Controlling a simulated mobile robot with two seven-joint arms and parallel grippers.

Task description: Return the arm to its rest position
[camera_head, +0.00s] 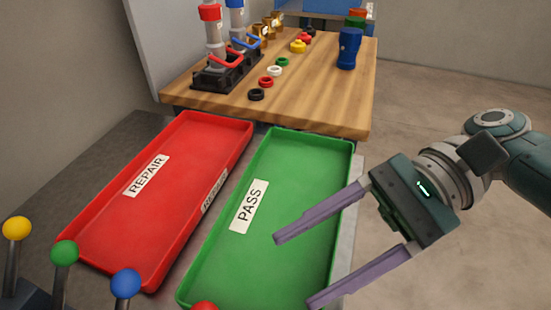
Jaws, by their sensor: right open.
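My right gripper (292,270) comes in from the right, with its two purple fingers spread wide and nothing between them. The fingers are over the lower right part of the green PASS tray (305,175), which is empty. My right arm (510,150) runs off the right edge of the picture. My left gripper is not in view.
An empty red REPAIR tray (190,165) lies left of the green one. Behind is a wooden table (320,105) with a black pump stand (228,72), several coloured rings and a blue cylinder (348,48). Ball-topped levers (64,253) stand at the lower left. Floor at right is clear.

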